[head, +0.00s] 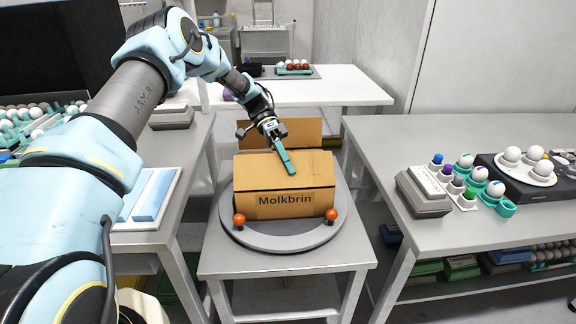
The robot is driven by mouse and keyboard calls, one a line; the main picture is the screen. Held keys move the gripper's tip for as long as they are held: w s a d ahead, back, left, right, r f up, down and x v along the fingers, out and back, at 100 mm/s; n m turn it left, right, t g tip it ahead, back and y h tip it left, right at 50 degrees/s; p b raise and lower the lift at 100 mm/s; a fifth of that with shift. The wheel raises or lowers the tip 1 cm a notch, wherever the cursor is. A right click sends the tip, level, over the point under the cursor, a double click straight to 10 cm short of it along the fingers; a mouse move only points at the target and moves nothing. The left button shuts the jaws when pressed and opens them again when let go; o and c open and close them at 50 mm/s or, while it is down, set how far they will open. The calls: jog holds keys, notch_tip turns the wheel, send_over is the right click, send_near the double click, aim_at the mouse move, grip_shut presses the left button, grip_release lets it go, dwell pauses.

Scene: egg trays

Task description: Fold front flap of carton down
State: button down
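An open brown cardboard carton (310,201) marked "Molkbrin" stands on a grey round turntable (285,236) on the middle table. Its back flap (300,131) stands up behind the box. The near top panel, which looks like the front flap (255,172), lies slanted or nearly flat over the carton's top. My gripper (290,171) points down at the top of the carton, with its teal fingers together as one bar. The tips are at or just above the panel; contact is not clear. Nothing shows between the fingers. The carton's inside is hidden.
Two orange balls (331,214) (239,219) sit at the carton's front corners. The right table (400,140) holds egg cups, a scale-like device (423,190) and a plate of eggs (525,170). The left table holds eggs and a blue-and-white tray. A white table (345,90) stands behind.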

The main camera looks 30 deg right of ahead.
jog(key=c, duration=1.1)
grip_release()
jog(key=shift+o, duration=0.2)
jog(key=b+v, duration=0.3)
jog(key=v, duration=0.7)
jog(key=shift+w+r, duration=0.2)
jog(key=shift+w, duration=0.15)
